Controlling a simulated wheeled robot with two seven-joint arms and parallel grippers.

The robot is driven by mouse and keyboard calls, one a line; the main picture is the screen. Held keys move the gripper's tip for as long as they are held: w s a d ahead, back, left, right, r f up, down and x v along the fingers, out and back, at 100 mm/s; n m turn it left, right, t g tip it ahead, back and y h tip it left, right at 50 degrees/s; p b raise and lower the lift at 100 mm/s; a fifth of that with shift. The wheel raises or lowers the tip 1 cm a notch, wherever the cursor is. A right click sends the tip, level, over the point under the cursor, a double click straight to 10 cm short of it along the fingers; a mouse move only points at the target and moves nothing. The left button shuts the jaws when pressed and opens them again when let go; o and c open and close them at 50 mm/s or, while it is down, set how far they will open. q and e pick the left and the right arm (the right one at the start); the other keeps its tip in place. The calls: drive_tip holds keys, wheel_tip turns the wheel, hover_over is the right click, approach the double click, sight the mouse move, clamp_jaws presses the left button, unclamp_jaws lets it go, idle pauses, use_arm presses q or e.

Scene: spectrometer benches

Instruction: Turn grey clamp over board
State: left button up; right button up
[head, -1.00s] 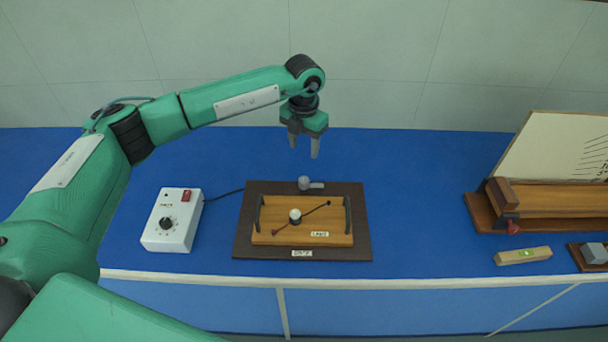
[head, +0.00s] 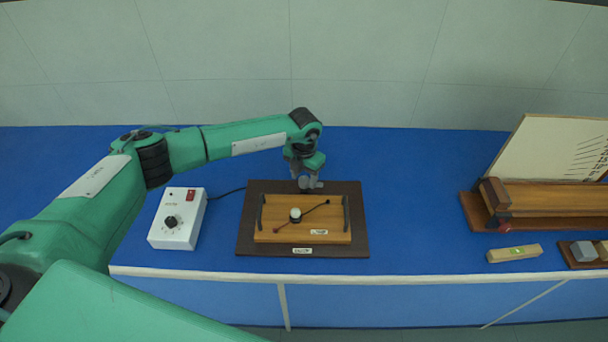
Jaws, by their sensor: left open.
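The grey clamp (head: 313,184) sits at the back edge of the dark base plate (head: 246,240), just behind the wooden board (head: 270,237). Its short arm points to the right, beside the board rather than over it. The board has dark side handles, a white knob (head: 295,215) and a thin dark rod across it. My left gripper (head: 305,182) is open and down at the clamp, with its fingers around or right beside the clamp's round top; I cannot tell whether they touch it. The fingers partly hide the clamp. My right gripper is not in view.
A white control box (head: 178,230) with a dial and red switch stands left of the plate, with a black cable running behind. At right are a wooden apparatus (head: 545,204) with an upright scale board, a pale wooden block (head: 514,254) and a grey block (head: 584,251). Blue bench between is clear.

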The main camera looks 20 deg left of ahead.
use_arm(q)
drive_tip(key=c, duration=1)
drive_tip(key=shift+o, duration=0.2)
drive_tip(key=shift+f+m+b, duration=0.15)
drive_tip(key=shift+m+b, duration=0.25)
drive_tip(key=shift+b, duration=0.3)
drive_tip(key=m+b, duration=0.8)
drive_tip(key=b, duration=0.2)
drive_tip(key=shift+f+b, duration=0.1)
drive_tip(key=shift+b, duration=0.2)
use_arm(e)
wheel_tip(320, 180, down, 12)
use_arm(q)
drive_tip(key=m+b, duration=0.6)
drive_tip(key=m, duration=0.1)
drive_tip(key=shift+r+m+b, duration=0.25)
drive_tip(key=shift+m+b, duration=0.75)
drive_tip(key=shift+m, duration=0.1)
drive_tip(key=shift+r+m, duration=0.1)
drive_tip(key=shift+m, duration=0.3)
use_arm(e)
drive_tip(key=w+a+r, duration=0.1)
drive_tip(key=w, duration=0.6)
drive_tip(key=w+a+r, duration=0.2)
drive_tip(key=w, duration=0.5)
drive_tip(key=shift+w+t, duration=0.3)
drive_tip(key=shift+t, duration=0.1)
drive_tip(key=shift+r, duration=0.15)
